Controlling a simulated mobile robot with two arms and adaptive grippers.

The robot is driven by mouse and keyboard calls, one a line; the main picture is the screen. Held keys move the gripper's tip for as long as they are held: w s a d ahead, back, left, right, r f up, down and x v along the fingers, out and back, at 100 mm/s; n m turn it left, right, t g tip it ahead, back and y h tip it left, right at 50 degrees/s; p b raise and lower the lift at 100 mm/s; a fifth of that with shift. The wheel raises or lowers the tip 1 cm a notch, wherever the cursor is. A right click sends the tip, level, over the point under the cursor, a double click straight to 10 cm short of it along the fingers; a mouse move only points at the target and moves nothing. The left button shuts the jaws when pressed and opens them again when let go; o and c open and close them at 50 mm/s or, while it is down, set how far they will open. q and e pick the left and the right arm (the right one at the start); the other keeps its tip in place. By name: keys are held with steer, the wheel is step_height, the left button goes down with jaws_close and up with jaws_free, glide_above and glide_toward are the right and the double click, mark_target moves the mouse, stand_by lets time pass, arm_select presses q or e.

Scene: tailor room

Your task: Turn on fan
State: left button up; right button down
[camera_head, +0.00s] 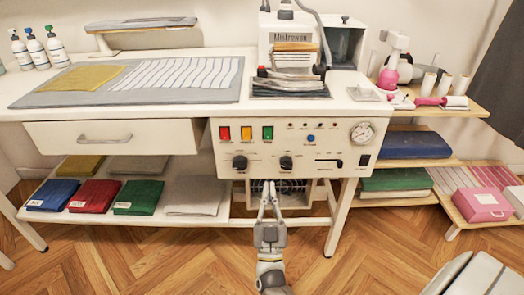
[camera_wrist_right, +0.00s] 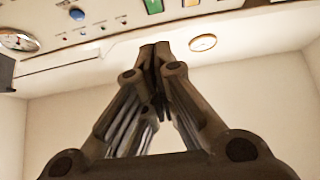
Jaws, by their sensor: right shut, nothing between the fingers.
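A control panel (camera_head: 340,160) is fixed to the front of the white work table. It has red (camera_head: 224,133), yellow (camera_head: 246,133) and green (camera_head: 267,132) switches, dark knobs and a small blue button (camera_head: 310,138). A dark round grille, which looks like the fan (camera_head: 292,185), shows under the panel, partly hidden by my right gripper (camera_head: 268,188). This gripper is shut and empty, its tips just below the panel in the picture. In the right wrist view its tips (camera_wrist_right: 155,50) are close to a round, gold-rimmed disc (camera_wrist_right: 203,43) under the panel's edge. My left gripper is not in view.
A pressure gauge (camera_head: 362,132) sits at the panel's right end. The table legs (camera_head: 341,215) and lower shelf (camera_head: 245,222) flank my right arm. Folded cloths (camera_head: 138,197) lie on the shelf at left.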

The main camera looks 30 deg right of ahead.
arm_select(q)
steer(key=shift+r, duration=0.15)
arm_select(e)
steer(key=shift+r, duration=0.15)
steer(key=shift+d+r, duration=0.1)
glide_toward(268, 129)
step_height(268, 129, up, 3)
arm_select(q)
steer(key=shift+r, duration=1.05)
arm_select(e)
steer(key=shift+w+d, duration=0.45)
steer(key=shift+w, duration=0.35)
steer(key=shift+w+d, duration=0.45)
steer(key=shift+w, duration=0.3)
arm_select(q)
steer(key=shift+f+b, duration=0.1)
steer(key=shift+b, duration=0.35)
